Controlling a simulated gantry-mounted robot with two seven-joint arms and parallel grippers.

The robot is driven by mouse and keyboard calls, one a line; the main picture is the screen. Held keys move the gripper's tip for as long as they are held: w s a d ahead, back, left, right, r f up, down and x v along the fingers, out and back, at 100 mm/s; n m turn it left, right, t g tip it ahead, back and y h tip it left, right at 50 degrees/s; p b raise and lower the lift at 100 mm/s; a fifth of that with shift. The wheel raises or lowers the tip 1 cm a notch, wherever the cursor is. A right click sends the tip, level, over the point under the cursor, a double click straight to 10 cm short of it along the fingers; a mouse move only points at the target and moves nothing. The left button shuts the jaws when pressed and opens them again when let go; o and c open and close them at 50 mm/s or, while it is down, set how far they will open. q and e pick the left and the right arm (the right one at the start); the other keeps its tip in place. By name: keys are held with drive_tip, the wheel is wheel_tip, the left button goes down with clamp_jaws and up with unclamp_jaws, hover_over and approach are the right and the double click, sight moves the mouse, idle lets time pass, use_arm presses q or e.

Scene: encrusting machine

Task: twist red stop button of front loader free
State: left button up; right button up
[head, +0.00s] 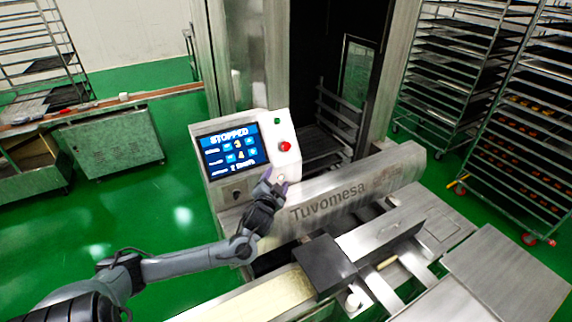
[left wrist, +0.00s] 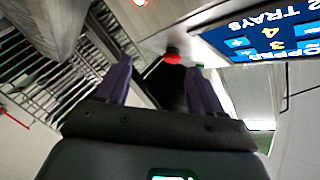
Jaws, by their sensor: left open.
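The red stop button (head: 285,146) sits on the white control panel (head: 275,128), right of the screen (head: 232,149), which reads "STOPPED". The red button also shows in the left wrist view (left wrist: 172,57), beyond and between the two purple fingertips. My left gripper (head: 275,181) is in front of the panel's lower right part, below the red button in the head view. Its fingers (left wrist: 160,78) are open and empty, apart from the button. My right gripper is in neither view.
A small green button (head: 277,121) is above the red one. The machine's steel front marked "Tuvomesa" (head: 328,203) runs to the right, with a dark block (head: 325,264) below it. Tall tray racks (head: 460,75) stand at the right. Green floor is open at the left.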

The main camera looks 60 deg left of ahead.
sight(286, 148)
use_arm(q)
drive_tip(key=shift+t+y, duration=0.5)
drive_tip(key=w+a+r, duration=0.1)
drive_tip(key=w+a, duration=0.2)
drive_tip(key=w+a+r, duration=0.1)
drive_tip(key=w+a, duration=0.2)
drive_tip(key=w+a+r+b, duration=0.1)
drive_tip(key=w+a, duration=0.2)
drive_tip(key=shift+w+a+r, duration=0.1)
drive_tip(key=shift+w+r, duration=0.2)
drive_tip(key=shift+w, duration=0.1)
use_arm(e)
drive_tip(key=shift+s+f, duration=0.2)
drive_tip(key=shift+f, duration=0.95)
